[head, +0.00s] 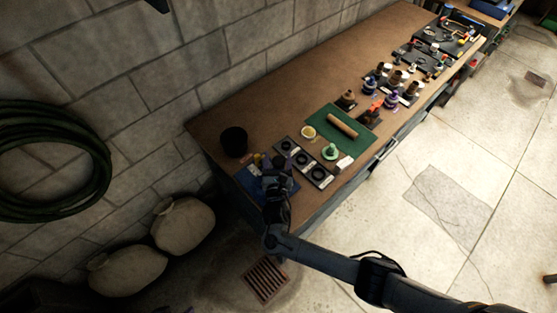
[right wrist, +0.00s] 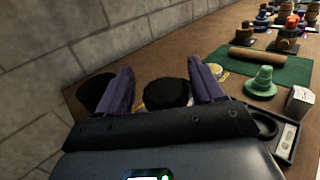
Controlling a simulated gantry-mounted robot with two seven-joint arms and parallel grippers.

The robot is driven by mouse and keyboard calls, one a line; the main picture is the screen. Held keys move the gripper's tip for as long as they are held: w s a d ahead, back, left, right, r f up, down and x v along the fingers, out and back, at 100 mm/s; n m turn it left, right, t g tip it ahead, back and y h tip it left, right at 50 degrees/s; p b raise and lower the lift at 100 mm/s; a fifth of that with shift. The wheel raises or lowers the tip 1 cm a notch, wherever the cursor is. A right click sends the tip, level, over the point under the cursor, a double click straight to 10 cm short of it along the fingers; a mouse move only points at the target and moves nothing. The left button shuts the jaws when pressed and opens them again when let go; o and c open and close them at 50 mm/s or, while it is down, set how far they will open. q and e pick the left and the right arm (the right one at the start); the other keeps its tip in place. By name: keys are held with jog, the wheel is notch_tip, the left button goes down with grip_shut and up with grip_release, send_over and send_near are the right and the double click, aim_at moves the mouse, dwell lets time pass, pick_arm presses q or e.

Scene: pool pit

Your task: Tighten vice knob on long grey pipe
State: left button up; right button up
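My right gripper (head: 277,163) is over the near left end of the workbench, above a blue mat (head: 251,184). In the right wrist view its two purple fingers (right wrist: 161,68) stand apart. A black round-topped thing (right wrist: 168,93) shows between them, with a bit of yellow beside it. I cannot tell whether it is the vice knob or whether a finger touches it. My gripper hides much of the mat in the head view. I cannot make out a long grey pipe. My left gripper is not in view.
A black cup (head: 234,141) stands by the wall. A dark tray (head: 318,173) with round pieces lies right of the gripper. Beyond it, a green mat (head: 358,143) holds a tan cylinder (head: 342,125) and green piece (head: 330,151). The bench along the wall is clear.

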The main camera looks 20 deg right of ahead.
jog(key=shift+s+f, duration=0.1)
jog(key=shift+f, duration=0.05)
jog(key=shift+s+a, duration=0.1)
jog(key=shift+s, duration=0.15)
jog(key=p+v, duration=0.1)
jog(key=v, duration=0.9)
jog(key=shift+s, duration=0.1)
